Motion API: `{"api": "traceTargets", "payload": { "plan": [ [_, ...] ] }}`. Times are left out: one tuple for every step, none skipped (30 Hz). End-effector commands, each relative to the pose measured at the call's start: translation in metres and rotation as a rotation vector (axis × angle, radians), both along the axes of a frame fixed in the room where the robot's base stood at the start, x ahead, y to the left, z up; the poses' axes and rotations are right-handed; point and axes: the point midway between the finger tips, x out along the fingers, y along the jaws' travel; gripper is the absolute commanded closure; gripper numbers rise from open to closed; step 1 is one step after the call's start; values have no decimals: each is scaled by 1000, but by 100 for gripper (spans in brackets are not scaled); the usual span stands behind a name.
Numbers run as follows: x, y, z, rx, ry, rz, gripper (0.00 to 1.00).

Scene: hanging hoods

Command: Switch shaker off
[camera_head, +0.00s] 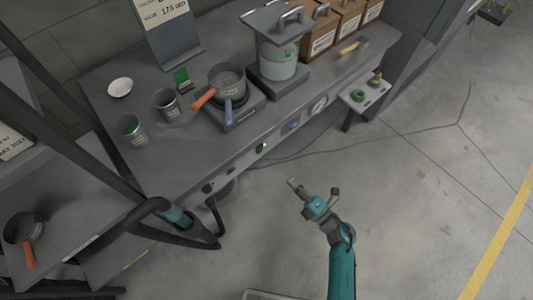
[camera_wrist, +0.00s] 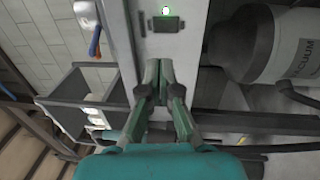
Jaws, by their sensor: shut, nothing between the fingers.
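A canister with a handled lid (camera_head: 278,55) stands on a grey base at the back of the bench; I cannot tell for certain whether it is the shaker. The bench's front panel has a small green-lit switch (camera_head: 264,147), a blue knob (camera_head: 292,125) and a round gauge (camera_head: 318,105). In the wrist view a green-lit switch (camera_wrist: 166,11) sits at the top, above a dark rectangular part (camera_wrist: 166,25). My gripper (camera_head: 292,184) is shut and empty, in front of the bench and apart from the panel. Its closed fingers (camera_wrist: 158,68) point toward the panel.
A pot (camera_head: 228,82) with orange and blue handles sits on a hot plate. Cups, a white dish (camera_head: 120,87) and boxes (camera_head: 320,35) share the bench. A vacuum cylinder (camera_wrist: 285,45) is at right.

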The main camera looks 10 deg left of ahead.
Motion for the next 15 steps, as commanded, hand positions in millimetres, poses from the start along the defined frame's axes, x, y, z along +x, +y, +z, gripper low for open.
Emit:
{"api": "traceTargets", "payload": {
  "plan": [
    [0,0,0,0,0,0,100],
    [0,0,0,0,0,0,100],
    [0,0,0,1,1,0,100],
    [0,0,0,1,1,-1,100],
    [0,0,0,1,0,-1,100],
    [0,0,0,1,0,-1,100],
    [0,0,0,1,0,-1,100],
    [0,1,0,1,0,0,100],
    [1,2,1,1,0,0,100],
    [2,3,1,1,0,1,100],
    [3,5,1,2,-1,2,100],
    [5,8,2,3,0,2,100],
    [8,11,2,3,0,2,100],
    [10,14,3,3,0,2,100],
    [14,19,4,2,-1,4,100]
  ]
}}
